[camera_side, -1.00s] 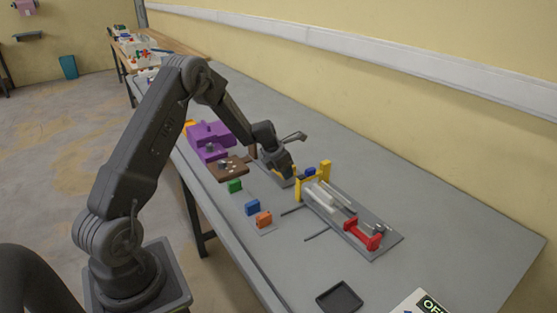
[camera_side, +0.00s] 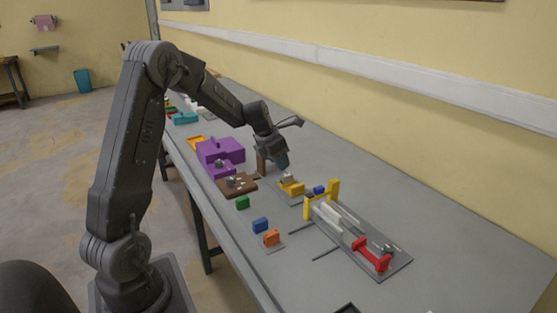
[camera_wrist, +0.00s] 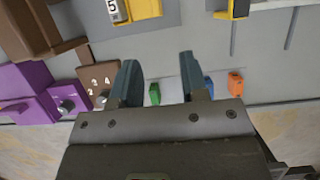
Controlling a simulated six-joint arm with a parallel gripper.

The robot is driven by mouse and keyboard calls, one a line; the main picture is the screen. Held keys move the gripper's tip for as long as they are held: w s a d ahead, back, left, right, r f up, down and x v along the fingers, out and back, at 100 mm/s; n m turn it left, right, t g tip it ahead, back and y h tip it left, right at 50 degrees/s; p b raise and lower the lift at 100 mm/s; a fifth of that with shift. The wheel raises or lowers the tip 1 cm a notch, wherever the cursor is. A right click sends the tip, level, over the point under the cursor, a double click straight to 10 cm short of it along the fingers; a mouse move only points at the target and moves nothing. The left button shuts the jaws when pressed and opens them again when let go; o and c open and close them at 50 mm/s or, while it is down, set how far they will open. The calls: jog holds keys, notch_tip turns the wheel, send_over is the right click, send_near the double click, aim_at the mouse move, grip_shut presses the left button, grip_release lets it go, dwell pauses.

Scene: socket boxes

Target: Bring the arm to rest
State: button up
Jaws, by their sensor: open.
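My gripper (camera_side: 281,162) hangs over the bench, above and behind the brown block and beside the yellow box. In the wrist view my gripper (camera_wrist: 156,78) has its two dark fingers spread apart with nothing between them. A yellow box (camera_side: 291,189) with a grey top piece sits on a grey plate just below the gripper. It shows in the wrist view (camera_wrist: 147,8) next to a white tile marked 5. The arm is bent at the elbow, with the forearm reaching out over the bench.
A purple stepped box (camera_side: 222,151) and a brown block (camera_side: 238,184) stand left of the gripper. Green (camera_side: 243,202), blue (camera_side: 260,225) and orange (camera_side: 271,238) blocks line the near edge. A grey plate with a yellow frame (camera_side: 322,200) and red handle (camera_side: 371,256) lies right. The bench is clear toward the wall.

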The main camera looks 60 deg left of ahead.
jog(key=s+d+r+m, duration=0.5)
jog(key=d+r+m, duration=0.1)
jog(key=d+m, duration=0.3)
jog(key=s+d+r+m, duration=0.4)
jog(key=d+r+m, duration=0.2)
jog(key=d+m, duration=0.2)
jog(key=s+d+m, duration=0.4)
jog(key=s+m, duration=0.4)
jog(key=m, duration=0.1)
jog(key=s+d+m+t, duration=0.1)
jog(key=s+d+m, duration=0.4)
jog(key=s+m, duration=0.3)
jog(key=shift+r+m, duration=0.45)
jog(key=shift+m, duration=0.55)
